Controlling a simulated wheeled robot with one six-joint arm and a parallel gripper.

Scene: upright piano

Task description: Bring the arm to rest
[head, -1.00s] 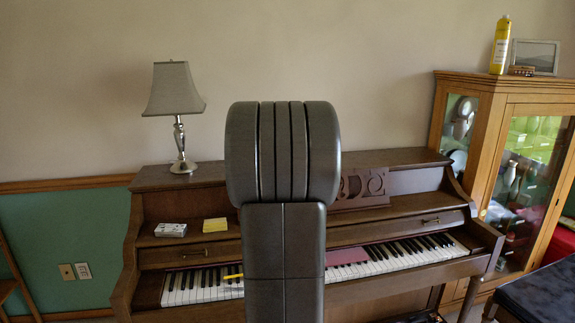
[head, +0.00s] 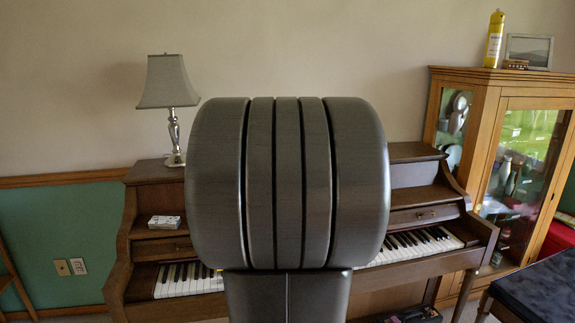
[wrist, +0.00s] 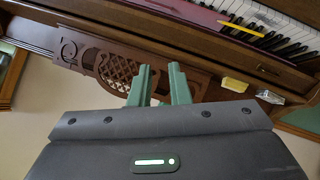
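My arm fills the middle of the head view, a big dark grey joint (head: 288,180) that hides my gripper there. In the wrist view, my gripper (wrist: 161,84) shows two green fingers with a gap between them and nothing in the gap. The upright piano (head: 150,215) stands behind my arm. In the wrist view, its carved music rest (wrist: 110,65) lies beyond the fingers, apparently apart from them.
A lamp (head: 170,90) and a white stack (head: 163,222) are on the piano. A yellow pencil (wrist: 240,27) lies by the keys, with a yellow pad (wrist: 235,84) nearby. A glass cabinet (head: 510,150) stands right, a dark bench (head: 540,295) at lower right.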

